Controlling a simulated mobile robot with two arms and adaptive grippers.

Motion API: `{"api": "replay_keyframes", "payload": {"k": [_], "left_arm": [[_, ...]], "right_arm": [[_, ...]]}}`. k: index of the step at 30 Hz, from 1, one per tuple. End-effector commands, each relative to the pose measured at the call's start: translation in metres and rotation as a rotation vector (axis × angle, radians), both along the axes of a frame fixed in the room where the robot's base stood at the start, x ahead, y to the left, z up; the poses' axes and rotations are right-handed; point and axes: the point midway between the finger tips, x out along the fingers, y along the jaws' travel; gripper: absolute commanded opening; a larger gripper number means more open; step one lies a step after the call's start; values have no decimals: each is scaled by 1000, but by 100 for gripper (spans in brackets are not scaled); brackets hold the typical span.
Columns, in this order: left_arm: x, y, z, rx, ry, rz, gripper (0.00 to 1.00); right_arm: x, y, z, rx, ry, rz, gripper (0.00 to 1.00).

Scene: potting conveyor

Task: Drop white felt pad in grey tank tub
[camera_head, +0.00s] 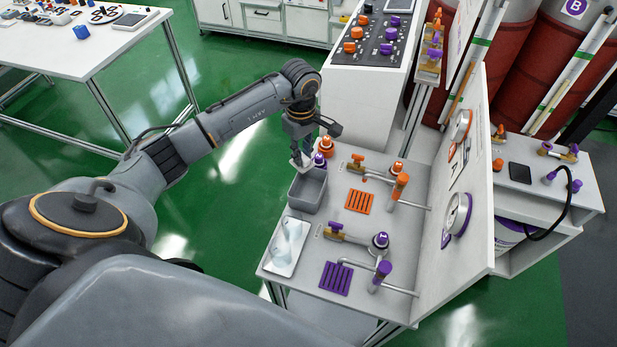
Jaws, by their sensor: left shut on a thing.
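My left gripper (303,150) points down just above the grey tank tub (308,190), at its far edge. It is shut on a small pale piece (299,161), which looks like the white felt pad; the fingers hide part of it. The grey tub is an open box on the white bench, and I see no object clearly inside it. My right gripper is not in view.
Orange (326,146) and purple (319,160) knobs stand close behind the tub. Orange (360,201) and purple (336,278) slotted mats, valves and pipes fill the bench's right side.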

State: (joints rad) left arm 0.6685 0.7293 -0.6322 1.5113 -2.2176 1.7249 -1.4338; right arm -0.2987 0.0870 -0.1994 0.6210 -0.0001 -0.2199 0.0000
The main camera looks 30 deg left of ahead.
Motion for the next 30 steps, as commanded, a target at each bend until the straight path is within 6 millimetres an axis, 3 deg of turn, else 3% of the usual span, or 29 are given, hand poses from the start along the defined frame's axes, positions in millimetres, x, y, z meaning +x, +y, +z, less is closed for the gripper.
{"api": "replay_keyframes", "payload": {"k": [10, 24, 25, 28, 30], "left_arm": [[-1, -1, -43, -1, 2, -5, 0], [0, -1, -52, 0, 0, -7, 0], [0, -1, -52, 0, 0, -7, 20], [0, -1, -52, 0, 0, -7, 40], [0, -1, -52, 0, 0, -7, 44]], "right_arm": [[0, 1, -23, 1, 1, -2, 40], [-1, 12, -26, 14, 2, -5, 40], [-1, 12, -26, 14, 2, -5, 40], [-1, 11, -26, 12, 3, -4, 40], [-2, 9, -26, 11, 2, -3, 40]]}}
